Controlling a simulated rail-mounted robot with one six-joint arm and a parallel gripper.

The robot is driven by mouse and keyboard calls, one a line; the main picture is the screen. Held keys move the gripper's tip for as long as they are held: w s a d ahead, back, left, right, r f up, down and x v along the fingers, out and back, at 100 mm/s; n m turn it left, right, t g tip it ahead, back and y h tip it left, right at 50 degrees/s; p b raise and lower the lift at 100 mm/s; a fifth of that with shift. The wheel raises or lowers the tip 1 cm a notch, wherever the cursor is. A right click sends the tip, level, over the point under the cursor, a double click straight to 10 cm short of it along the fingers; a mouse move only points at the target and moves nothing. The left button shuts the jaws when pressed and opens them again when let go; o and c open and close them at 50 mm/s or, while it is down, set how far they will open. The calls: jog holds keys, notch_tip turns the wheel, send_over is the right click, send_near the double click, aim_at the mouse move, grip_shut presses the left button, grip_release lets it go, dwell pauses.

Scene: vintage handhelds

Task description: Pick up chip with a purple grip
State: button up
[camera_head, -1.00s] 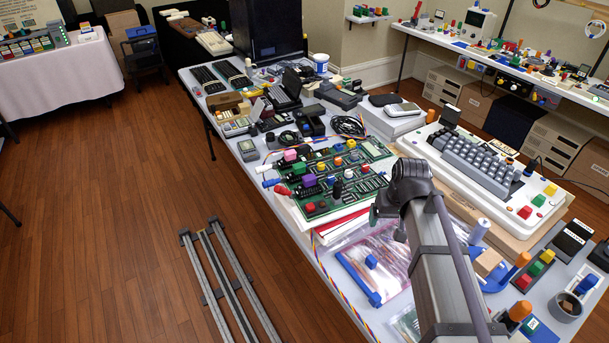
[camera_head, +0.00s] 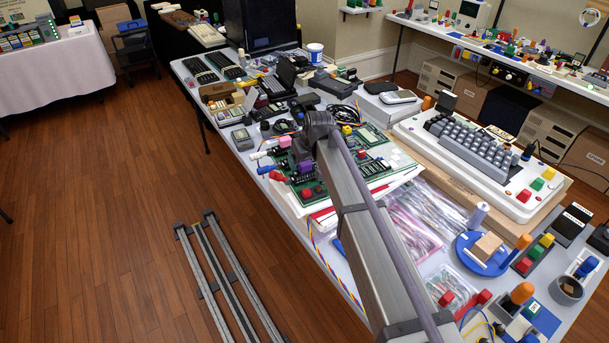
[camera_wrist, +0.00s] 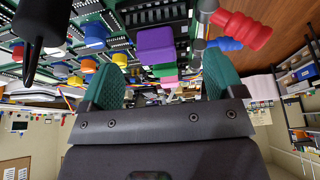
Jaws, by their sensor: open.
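The chip with a purple grip (camera_wrist: 155,42) shows large near the top centre of the wrist view, above a green circuit board. In the head view its purple grip (camera_head: 306,168) is small, just below my wrist. My gripper (camera_wrist: 162,64) is open, with its two teal fingers spread apart. In the wrist view the purple grip appears in the gap between the fingers, towards their tips. I see no finger touching it. The chip's body and pins are not clear. In the head view my arm hides part of the green circuit board (camera_head: 372,138), and my fingers are hard to make out.
Green and pink grips (camera_wrist: 168,79) line up behind the purple one. Red (camera_wrist: 243,30) and blue (camera_wrist: 225,44) plugs stand close by the right finger. Blue (camera_wrist: 95,35) and yellow grips are at left, near a dark pointed part (camera_wrist: 40,25). A big keyboard (camera_head: 475,160) lies right.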

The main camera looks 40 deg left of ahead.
aim_at(305, 163)
jog(key=b+x, duration=0.3)
jog(key=x, duration=0.2)
jog(key=shift+d+f+b, duration=0.1)
jog(key=shift+b, duration=0.25)
jog(key=shift+r, duration=0.3)
jog(key=c, duration=0.7)
notch_tip(305, 163, up, 10)
jog(key=p, duration=1)
jog(key=shift+r+p, duration=0.2)
jog(key=shift+p, duration=0.2)
jog(key=shift+f, duration=0.25)
